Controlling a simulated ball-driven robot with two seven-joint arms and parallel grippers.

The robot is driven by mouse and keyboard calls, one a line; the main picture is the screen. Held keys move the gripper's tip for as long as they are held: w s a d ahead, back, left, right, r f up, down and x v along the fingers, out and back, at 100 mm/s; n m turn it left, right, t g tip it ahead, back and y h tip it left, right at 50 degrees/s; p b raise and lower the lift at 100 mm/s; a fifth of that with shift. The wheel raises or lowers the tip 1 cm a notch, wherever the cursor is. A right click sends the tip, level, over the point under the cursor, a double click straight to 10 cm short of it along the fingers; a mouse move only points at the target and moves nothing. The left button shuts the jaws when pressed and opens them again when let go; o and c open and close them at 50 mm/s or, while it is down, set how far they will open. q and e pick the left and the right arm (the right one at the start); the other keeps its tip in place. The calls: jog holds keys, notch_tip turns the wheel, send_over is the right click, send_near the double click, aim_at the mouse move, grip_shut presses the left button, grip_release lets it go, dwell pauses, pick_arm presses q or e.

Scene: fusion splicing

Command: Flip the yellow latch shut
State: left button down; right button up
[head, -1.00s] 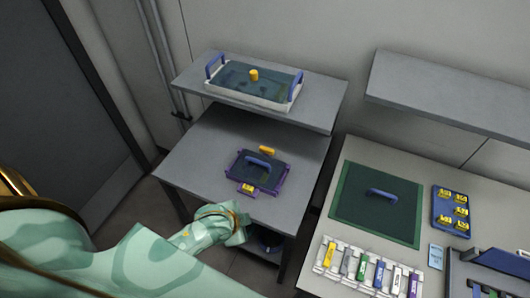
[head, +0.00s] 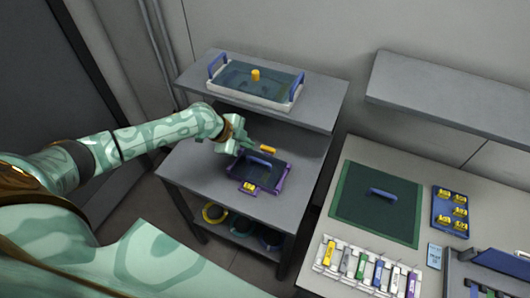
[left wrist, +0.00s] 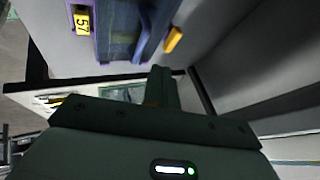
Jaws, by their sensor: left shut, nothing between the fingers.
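The purple-framed box (head: 285,178) sits on the grey cart with a dark lid and a blue handle (head: 262,162). The yellow latch (head: 268,149) is a small bar sticking out at its back edge, and it also shows in the left wrist view (left wrist: 173,39). My left gripper (head: 252,143) is shut and empty, just left of the latch and above the box's back left side. In the left wrist view its closed fingers (left wrist: 162,75) point towards the box; I see a gap to the latch. My right gripper is in neither view.
A yellow "57" tag (left wrist: 82,20) is on the box's front side. A shelf (head: 325,95) above the back of the cart carries a white tray (head: 240,96) with blue handles and a yellow knob. A worktable (head: 340,250) stands to the right.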

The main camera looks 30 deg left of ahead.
aim_at(266, 159)
pick_arm(q)
jog(key=b+x, duration=0.3)
jog(key=x, duration=0.7)
dwell(0.3)
jog(key=shift+d+r+n+p, duration=0.1)
jog(key=shift+n+p, duration=0.2)
jog(key=shift+p, duration=0.15)
jog(key=shift+d+n+y+p, duration=0.1)
jog(key=shift+n+y+p, duration=0.3)
jog(key=shift+p, duration=0.05)
